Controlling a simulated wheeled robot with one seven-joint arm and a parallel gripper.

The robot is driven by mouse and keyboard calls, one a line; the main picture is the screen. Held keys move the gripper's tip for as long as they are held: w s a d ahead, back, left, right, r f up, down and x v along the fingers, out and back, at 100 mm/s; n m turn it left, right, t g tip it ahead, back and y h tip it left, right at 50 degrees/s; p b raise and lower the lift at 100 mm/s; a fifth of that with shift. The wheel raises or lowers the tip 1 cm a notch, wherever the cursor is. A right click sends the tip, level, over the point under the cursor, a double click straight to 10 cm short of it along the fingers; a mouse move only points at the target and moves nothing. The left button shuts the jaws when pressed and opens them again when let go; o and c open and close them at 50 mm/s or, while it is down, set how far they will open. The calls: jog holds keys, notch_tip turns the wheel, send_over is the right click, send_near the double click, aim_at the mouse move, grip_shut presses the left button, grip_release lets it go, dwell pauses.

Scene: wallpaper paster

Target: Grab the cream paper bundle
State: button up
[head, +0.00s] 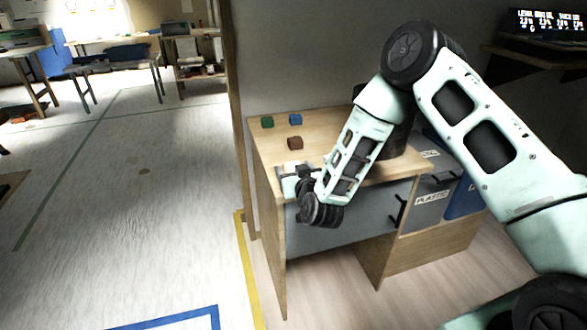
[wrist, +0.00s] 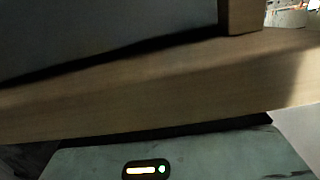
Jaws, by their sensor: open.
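A small pale, whitish item (head: 292,167) lies at the front left of the wooden desk top, right by my gripper; it may be the cream paper bundle, but it is too small to be sure. My gripper (head: 290,177) is open at the desk's front left edge, close beside or around this item; I cannot tell if they touch. My wrist hangs just outside the front edge.
A dark cylindrical thing stands at the desk's right, partly behind my arm. Labelled bins (head: 432,198) are below. Open floor lies left.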

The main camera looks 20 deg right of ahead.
jog(key=shift+w, duration=0.5)
jog(key=c, duration=1)
jog(key=shift+c, duration=0.2)
